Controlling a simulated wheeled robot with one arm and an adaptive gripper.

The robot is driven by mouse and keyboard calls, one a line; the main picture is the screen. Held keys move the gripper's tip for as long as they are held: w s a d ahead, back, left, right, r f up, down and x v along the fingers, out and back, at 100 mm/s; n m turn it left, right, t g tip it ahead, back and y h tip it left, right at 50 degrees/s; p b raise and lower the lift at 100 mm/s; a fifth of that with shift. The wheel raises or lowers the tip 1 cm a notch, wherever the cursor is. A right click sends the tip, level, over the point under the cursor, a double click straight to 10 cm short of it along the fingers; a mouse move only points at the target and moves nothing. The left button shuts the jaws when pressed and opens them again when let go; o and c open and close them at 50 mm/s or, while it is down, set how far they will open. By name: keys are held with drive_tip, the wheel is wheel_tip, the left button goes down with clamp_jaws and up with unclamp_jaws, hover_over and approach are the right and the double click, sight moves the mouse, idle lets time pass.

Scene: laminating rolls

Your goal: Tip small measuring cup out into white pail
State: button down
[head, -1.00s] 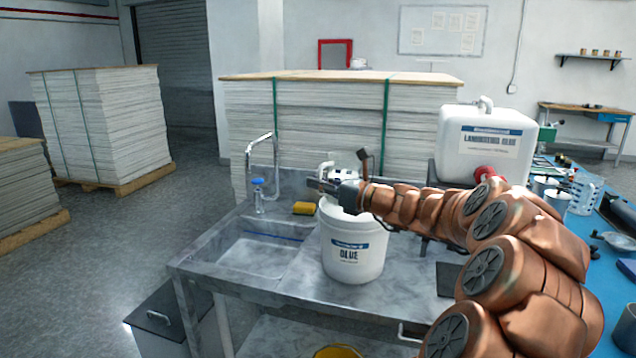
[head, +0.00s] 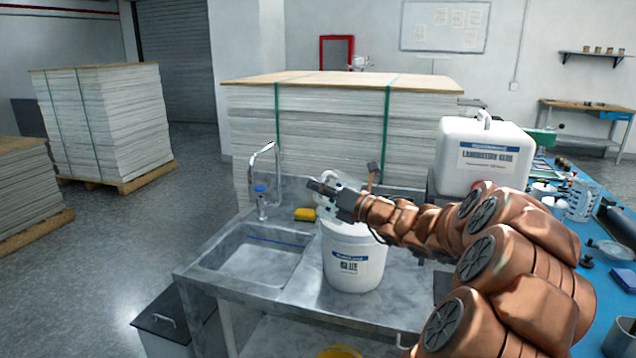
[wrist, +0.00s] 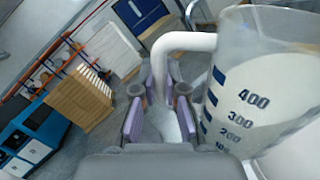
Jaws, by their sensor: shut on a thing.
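My gripper (head: 322,188) is over the mouth of the white pail (head: 356,265), which stands upright on the metal sink bench with a glue label on its front. The gripper is shut on the white handle (wrist: 185,42) of a clear measuring cup (wrist: 262,28). The handle sits between the purple finger pads in the wrist view. The cup has dark blue marks up to 400 and white contents inside. The room looks slanted beside it, so the cup appears tilted. In the head view the cup is mostly hidden behind my gripper, and I cannot see any flow into the pail.
A sink basin (head: 255,258) with a tap (head: 268,160), a blue-capped bottle (head: 262,203) and a yellow sponge (head: 305,214) are left of the pail. A large white glue container (head: 482,165) stands behind my arm. A blue table (head: 600,270) with several items is at right.

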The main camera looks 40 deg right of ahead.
sight(334, 174)
drive_tip(key=shift+d+r+m+p, duration=0.2)
drive_tip(key=shift+m+p, duration=0.35)
drive_tip(key=shift+p, duration=0.6)
drive_tip(key=shift+d+r+m+p, duration=0.15)
drive_tip(key=shift+m+p, duration=0.4)
drive_tip(key=shift+p, duration=0.55)
drive_tip(key=shift+d+f+m+t+p, duration=0.4)
drive_tip(key=shift+m+p, duration=0.6)
drive_tip(key=shift+p, duration=1.05)
drive_tip(key=shift+f+h+p, duration=0.25)
drive_tip(key=shift+h+p, duration=0.15)
drive_tip(key=shift+p, duration=0.1)
drive_tip(key=shift+d+r+m+p, duration=0.3)
drive_tip(key=shift+d+m+p, duration=0.3)
drive_tip(key=shift+p, duration=0.7)
drive_tip(key=shift+w+d+r+m, duration=0.1)
drive_tip(key=shift+d+r+m, duration=0.1)
drive_tip(key=shift+m, duration=0.3)
drive_tip(key=shift+a+r, duration=0.1)
drive_tip(key=shift+r, duration=0.1)
drive_tip(key=shift+d+r+m+t+h, duration=0.3)
drive_tip(key=shift+d+r+m+h, duration=0.2)
drive_tip(key=shift+d+r+m, duration=0.45)
drive_tip(key=shift+a+f, duration=0.15)
drive_tip(key=shift+f, duration=0.05)
